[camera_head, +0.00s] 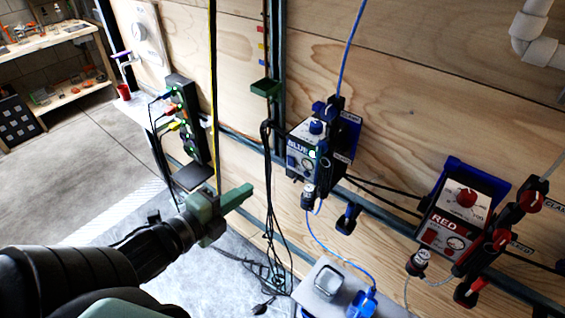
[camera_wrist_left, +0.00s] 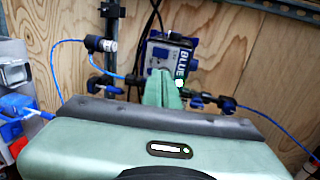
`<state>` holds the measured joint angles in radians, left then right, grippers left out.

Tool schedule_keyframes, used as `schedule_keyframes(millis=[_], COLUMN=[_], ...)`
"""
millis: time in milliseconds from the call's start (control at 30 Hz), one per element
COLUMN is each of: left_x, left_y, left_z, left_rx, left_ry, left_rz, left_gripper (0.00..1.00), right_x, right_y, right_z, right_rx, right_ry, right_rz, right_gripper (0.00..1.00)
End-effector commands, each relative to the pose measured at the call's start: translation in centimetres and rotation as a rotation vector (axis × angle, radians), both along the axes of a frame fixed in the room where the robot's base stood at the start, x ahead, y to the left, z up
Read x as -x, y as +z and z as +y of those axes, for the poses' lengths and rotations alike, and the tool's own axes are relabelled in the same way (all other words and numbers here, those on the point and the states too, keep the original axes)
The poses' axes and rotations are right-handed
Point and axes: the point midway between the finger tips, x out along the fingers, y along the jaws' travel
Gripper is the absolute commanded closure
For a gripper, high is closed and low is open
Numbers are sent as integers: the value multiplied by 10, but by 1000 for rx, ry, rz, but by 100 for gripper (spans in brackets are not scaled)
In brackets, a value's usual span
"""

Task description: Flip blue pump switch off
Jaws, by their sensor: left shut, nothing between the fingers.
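The blue pump (camera_head: 305,157) is mounted on a rail on the wooden wall, in the middle of the head view. It has a white face marked BLUE, a blue knob (camera_head: 316,127) and a small bright light (camera_head: 312,154). My left gripper (camera_head: 246,193) is shut and empty, to the left of the pump and apart from it in the head view. In the left wrist view the pump (camera_wrist_left: 170,52) is straight ahead, and the green fingers (camera_wrist_left: 163,78) cover its lower part. I cannot make out the switch's position. My right gripper is out of view.
The red pump (camera_head: 460,215) hangs on the same rail to the right. A black power strip (camera_head: 187,117) with plugs is on the left. Dark cables (camera_head: 270,205) hang beside the blue pump. A tray with a clear container (camera_head: 329,283) is below.

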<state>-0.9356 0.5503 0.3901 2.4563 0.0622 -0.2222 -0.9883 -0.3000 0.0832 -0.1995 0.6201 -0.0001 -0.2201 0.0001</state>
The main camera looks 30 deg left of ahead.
Motion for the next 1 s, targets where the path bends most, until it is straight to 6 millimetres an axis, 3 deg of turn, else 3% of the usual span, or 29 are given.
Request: schedule_keyframes(millis=[267,1000], left_x=[-11,-122], left_y=[-1,-13], left_z=[0,-9], left_rx=[3,3], left_ry=[1,2], left_rz=[-4,-2], left_gripper=[100,100], right_x=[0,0], right_y=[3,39], right_z=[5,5], right_rx=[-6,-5], right_ry=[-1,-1], right_rz=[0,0], right_gripper=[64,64])
